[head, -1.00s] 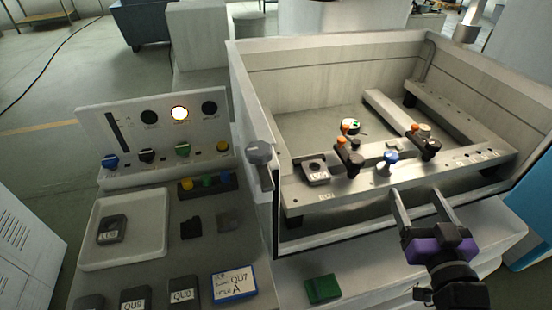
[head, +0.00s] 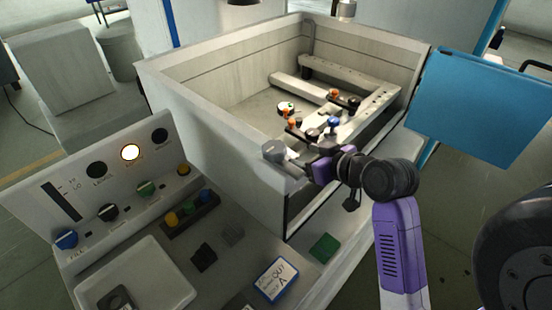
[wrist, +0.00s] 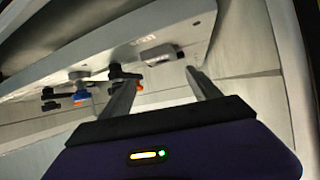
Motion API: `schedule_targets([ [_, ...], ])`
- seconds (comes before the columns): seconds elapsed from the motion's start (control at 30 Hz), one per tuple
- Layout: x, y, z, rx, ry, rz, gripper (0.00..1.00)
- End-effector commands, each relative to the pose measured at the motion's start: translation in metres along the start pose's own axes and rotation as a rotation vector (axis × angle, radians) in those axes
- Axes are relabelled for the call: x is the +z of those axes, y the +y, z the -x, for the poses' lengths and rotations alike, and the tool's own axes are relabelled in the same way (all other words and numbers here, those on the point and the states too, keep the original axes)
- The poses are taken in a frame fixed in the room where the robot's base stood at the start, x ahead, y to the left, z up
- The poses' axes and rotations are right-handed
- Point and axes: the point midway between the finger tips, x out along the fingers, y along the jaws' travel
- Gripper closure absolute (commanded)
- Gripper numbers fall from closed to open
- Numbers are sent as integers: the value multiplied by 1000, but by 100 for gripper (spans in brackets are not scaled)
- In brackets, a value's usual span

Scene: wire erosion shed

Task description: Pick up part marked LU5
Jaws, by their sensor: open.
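My gripper (wrist: 163,77) is open and empty in the wrist view, its two fingers apart. A small grey block (wrist: 162,53) lies on the pale beam just beyond the fingertips; I cannot read a mark on it. In the head view my purple gripper body is over the near side of the tank, and the arm hides most of that beam end. A dark marked part (head: 115,298) lies in the white tray (head: 150,262) at lower left, cut by the picture edge, its mark unreadable now. I cannot tell which part is LU5.
The tank walls (head: 200,85) surround the beams. Clamps with orange and black knobs (head: 291,124) and a blue knob (head: 333,122) stand close to my gripper. A control panel (head: 100,185), a QU7 card (head: 277,279) and a green block (head: 324,247) are in front.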

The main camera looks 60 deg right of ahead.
Motion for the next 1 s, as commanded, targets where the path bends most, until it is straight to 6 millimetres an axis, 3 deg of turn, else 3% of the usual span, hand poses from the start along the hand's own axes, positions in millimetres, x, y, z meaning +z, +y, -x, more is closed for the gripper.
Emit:
schedule_targets([
  [0.37,4,-2,-31,-7,-15,13,28],
  [0.7,9,-3,-73,-5,-14,13,28],
  [1.0,9,-4,-78,-4,-13,13,28],
])
